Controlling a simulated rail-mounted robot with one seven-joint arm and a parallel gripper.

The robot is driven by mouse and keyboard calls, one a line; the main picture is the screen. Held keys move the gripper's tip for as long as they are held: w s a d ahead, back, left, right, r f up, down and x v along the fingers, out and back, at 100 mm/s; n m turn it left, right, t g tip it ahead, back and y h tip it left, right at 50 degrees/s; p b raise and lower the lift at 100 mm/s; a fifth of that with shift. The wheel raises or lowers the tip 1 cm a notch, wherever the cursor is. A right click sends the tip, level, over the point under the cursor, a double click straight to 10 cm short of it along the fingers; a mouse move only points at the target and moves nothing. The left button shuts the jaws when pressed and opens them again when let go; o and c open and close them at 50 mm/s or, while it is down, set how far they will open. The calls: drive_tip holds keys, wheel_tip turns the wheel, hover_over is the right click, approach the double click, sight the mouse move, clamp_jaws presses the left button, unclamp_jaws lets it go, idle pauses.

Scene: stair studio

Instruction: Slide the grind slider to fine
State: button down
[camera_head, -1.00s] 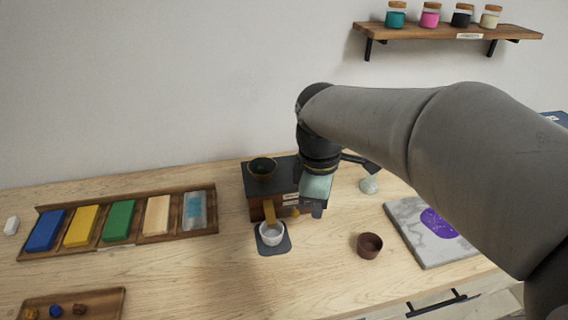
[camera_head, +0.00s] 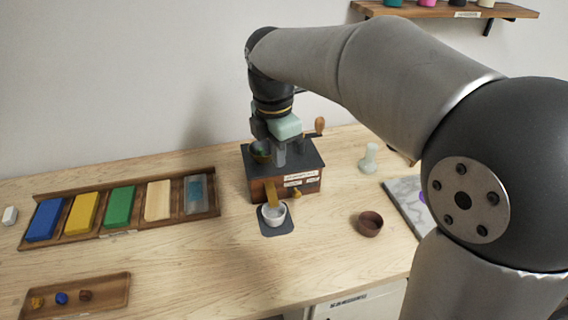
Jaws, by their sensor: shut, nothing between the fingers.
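The grinder (camera_head: 257,187) is a wooden box with a dark top, standing at the middle of the table. A small brass knob (camera_head: 297,194) shows low on its front, under pale labels (camera_head: 301,179); I cannot tell whether this is the grind slider. A brass chute (camera_head: 270,195) slopes down at the front to a white cup (camera_head: 273,214) on a dark mat. A wooden-handled crank (camera_head: 319,127) shows at the back right. My gripper (camera_head: 279,162) is shut and empty, pointing down at the grinder's top. It hides part of the top and the bowl there.
A wooden rack (camera_head: 127,228) with several coloured blocks lies to the left. A small tray (camera_head: 100,303) with pigment lumps is at front left. A brown cup (camera_head: 369,223), a pale green pestle-like piece (camera_head: 369,158) and a marble slab (camera_head: 402,202) are to the right. The front middle is clear.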

hover_over(296, 193)
drive_tip(key=s+a, duration=0.2)
drive_tip(key=a, duration=0.2)
wheel_tip(296, 193, down, 9)
drive_tip(key=shift+s+d, duration=0.1)
drive_tip(key=shift+d, duration=0.05)
drive_tip(key=shift+w+d+f, duration=0.5)
drive_tip(key=shift+d+f, duration=0.25)
drive_tip(key=shift+d, duration=0.15)
drive_tip(key=shift+w+d+f, duration=0.2)
drive_tip(key=shift+d+f, duration=0.1)
drive_tip(key=shift+f, duration=0.15)
drive_tip(key=shift+d, duration=0.1)
